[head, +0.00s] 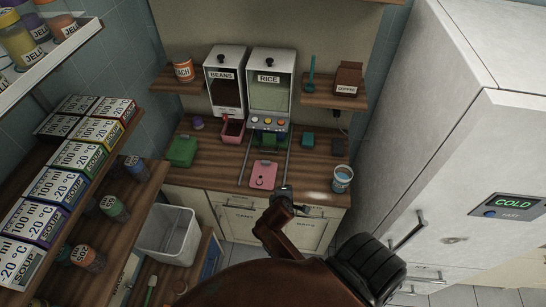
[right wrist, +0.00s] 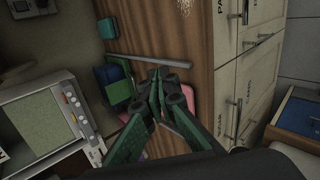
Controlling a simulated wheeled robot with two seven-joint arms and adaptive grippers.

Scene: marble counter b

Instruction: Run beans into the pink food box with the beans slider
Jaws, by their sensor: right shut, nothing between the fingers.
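The beans dispenser (head: 226,82) stands at the back of the counter, with dark beans behind its window. Its slider is too small to make out. The pink food box (head: 232,131) sits below its front; its inside looks dark and I cannot tell whether it holds beans. A pink lid (head: 263,176) lies apart near the counter's front edge. My right gripper (head: 284,190) is shut and empty by the front edge, close to the lid. In the right wrist view its fingers (right wrist: 157,92) partly hide the pink lid (right wrist: 188,103). My left gripper is not in view.
The rice dispenser (head: 269,90) stands right of the beans one, with two rails running forward below it. A green box (head: 182,151) is at left, a cup (head: 342,178) at right. A fridge (head: 450,160) bounds the right side and a soup shelf (head: 135,117) the left.

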